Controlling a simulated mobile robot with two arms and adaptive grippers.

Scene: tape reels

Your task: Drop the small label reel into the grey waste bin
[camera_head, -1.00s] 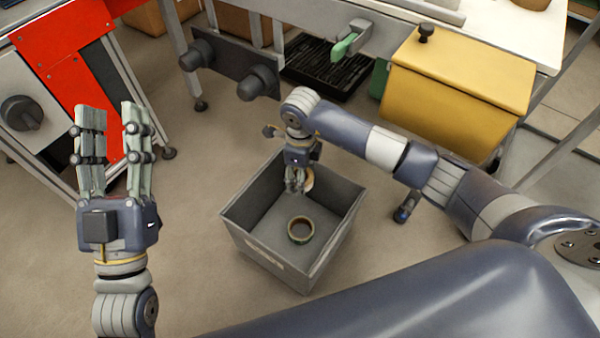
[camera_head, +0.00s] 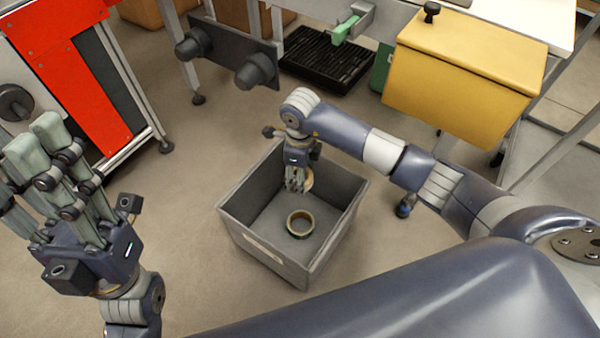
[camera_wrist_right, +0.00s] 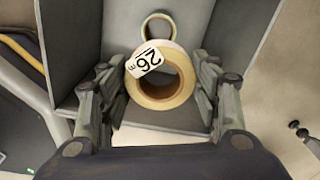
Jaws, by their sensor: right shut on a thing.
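My right gripper (camera_head: 297,186) is inside the mouth of the grey waste bin (camera_head: 255,243), above its floor. It is shut on a pale tan reel (camera_head: 309,181). In the right wrist view the held reel (camera_wrist_right: 160,101) sits between both fingers (camera_wrist_right: 158,82), with a white label reading 26 on its rim. The bin wall (camera_wrist_right: 72,35) shows around it. Another reel (camera_head: 300,236) lies flat on the bin floor; it also shows in the right wrist view (camera_wrist_right: 158,14). My left gripper (camera_head: 48,185) is at the left, empty, fingers apart, away from the bin.
A yellow box (camera_head: 455,85) with a black knob stands behind the bin to the right. A black slatted tray (camera_head: 325,62) lies on the floor at the back. A red panel machine (camera_head: 85,85) stands at the left.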

